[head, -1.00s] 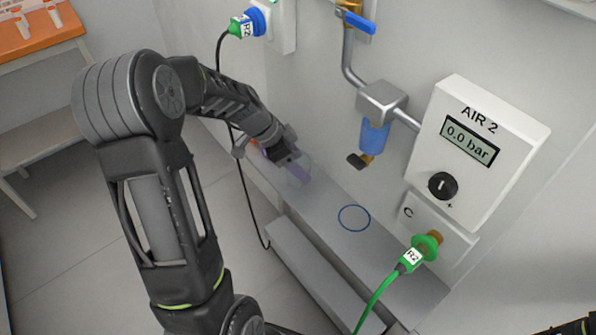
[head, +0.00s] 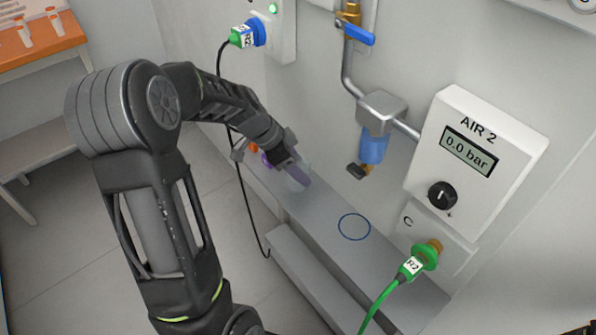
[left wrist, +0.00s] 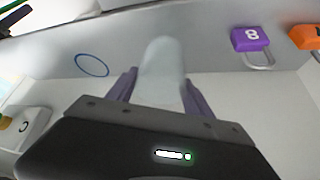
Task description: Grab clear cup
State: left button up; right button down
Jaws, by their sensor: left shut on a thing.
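The clear cup (left wrist: 162,72) is a pale, see-through cup between the two purple fingers of my left gripper (left wrist: 160,92) in the left wrist view. The left gripper is shut on it. In the head view the cup (head: 299,170) is faint beside the fingers of my left gripper (head: 297,174), over the far part of the grey ledge (head: 320,208). Whether the cup touches the ledge is hard to tell. My right gripper is not in view.
A blue ring (head: 354,227) marks bare ledge to the right of the cup. A purple padlock (left wrist: 251,40) and an orange padlock (left wrist: 306,37) are near the gripper. A blue filter (head: 373,145) hangs above the ledge.

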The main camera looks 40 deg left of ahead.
pick_arm(q)
notch_tip(320, 180, up, 8)
jog(key=shift+p, duration=0.45)
jog(key=shift+r, duration=0.1)
